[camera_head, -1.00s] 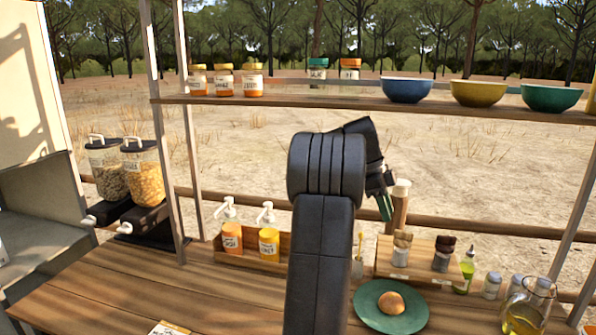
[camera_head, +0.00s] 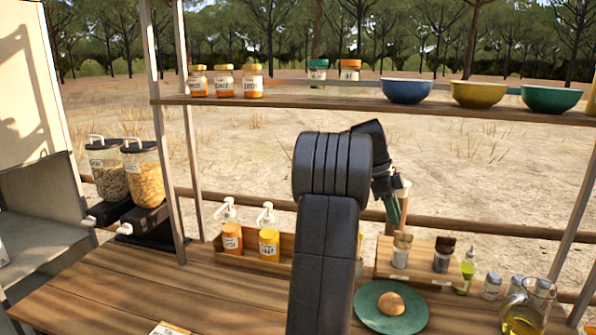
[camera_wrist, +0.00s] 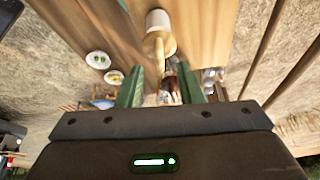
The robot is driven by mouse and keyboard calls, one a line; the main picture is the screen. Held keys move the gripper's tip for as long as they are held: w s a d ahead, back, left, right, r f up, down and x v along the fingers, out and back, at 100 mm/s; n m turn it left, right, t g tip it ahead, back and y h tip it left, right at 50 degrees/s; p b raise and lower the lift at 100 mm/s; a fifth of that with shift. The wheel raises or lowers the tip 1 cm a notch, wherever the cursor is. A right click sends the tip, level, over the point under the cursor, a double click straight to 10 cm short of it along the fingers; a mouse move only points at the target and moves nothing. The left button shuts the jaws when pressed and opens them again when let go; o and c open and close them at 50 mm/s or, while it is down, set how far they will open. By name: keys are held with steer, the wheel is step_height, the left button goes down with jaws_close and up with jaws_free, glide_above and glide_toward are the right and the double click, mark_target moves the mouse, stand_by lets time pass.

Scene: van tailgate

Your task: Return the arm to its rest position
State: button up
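My gripper (camera_head: 392,212) is at the end of my raised black arm, which stands in the middle of the head view. Its green fingers hang down beside a pale-topped wooden piece (camera_head: 403,187), which they partly hide. In the wrist view my gripper (camera_wrist: 160,86) shows two green fingers spread apart, with no object clearly held between them. A white-and-tan piece (camera_wrist: 158,22) lies beyond the fingertips, above the gap in that picture; I cannot tell how far off it is.
A shelf (camera_head: 330,102) with jars and bowls crosses behind my arm. On the wooden counter (camera_head: 130,290) are pump bottles in a rack (camera_head: 283,265), a green plate (camera_head: 362,308) with a bun, and an oil jug (camera_head: 525,315). Dispensers (camera_head: 145,180) stand left. The counter's front left is mostly clear.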

mark_target(403, 232)
steer(key=x, duration=0.5)
steer(key=shift+s+d+r, duration=0.1)
steer(key=shift+s+d, duration=0.2)
steer(key=shift+d, duration=0.1)
steer(key=shift+f+n, duration=0.3)
steer(key=shift+n, duration=0.1)
steer(key=shift+s+r+n+t+b, duration=0.15)
steer(key=shift+n+t+b, duration=0.25)
steer(key=shift+n, duration=0.4)
steer(key=n+t, duration=0.2)
steer(key=n, duration=0.3)
steer(key=shift+b, duration=0.35)
steer(key=shift+r+n, duration=0.1)
steer(key=shift+n, duration=0.2)
